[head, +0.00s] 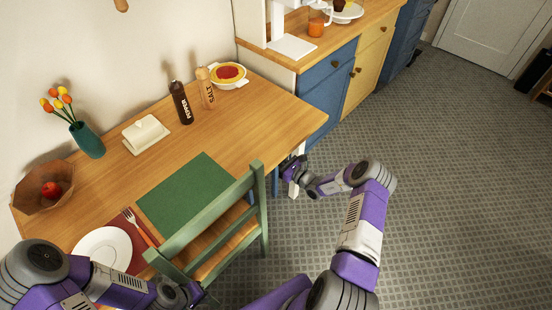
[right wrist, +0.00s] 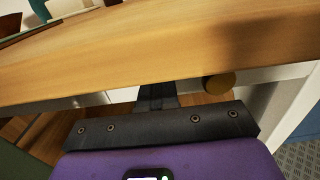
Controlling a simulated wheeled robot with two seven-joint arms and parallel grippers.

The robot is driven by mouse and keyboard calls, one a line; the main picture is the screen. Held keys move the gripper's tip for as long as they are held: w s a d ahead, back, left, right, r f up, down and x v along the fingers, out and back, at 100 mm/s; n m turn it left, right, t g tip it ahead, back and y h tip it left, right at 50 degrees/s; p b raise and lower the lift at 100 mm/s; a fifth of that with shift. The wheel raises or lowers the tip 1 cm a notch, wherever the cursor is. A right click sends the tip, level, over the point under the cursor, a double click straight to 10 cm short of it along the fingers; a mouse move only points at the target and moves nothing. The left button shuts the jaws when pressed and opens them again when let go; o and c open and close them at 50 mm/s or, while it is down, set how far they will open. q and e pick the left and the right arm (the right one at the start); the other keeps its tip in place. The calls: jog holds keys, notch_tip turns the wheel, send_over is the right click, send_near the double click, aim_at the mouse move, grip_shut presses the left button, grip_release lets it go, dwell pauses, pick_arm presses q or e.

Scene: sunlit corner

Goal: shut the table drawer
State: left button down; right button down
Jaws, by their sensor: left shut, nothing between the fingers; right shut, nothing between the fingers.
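The wooden table (head: 262,122) has its front right part beside my right gripper (head: 290,178). In the right wrist view the tabletop edge (right wrist: 150,55) crosses the picture. A round brass-coloured knob (right wrist: 219,84) shows just under it, by a pale strip that may be the drawer front. Most of the drawer is hidden under the tabletop, and I cannot tell how far out it stands. My right gripper is shut and empty, its fingers (right wrist: 158,96) just below the edge, left of the knob. My left gripper (head: 188,294) is shut and empty, low beside the green chair.
The green chair (head: 215,213) stands at the table's front. On the table are a green mat (head: 185,195), plate (head: 102,248), bowl (head: 45,188), vase (head: 88,140), butter dish (head: 146,134), shakers and a pie dish (head: 228,74). Blue cabinets (head: 328,88) stand behind; floor at right is clear.

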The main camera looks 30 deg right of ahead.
jog(key=p+v, duration=0.2)
jog(key=v, duration=1.1)
jog(key=shift+s, duration=0.25)
jog(key=shift+d+f, duration=0.1)
jog(key=shift+d, duration=0.05)
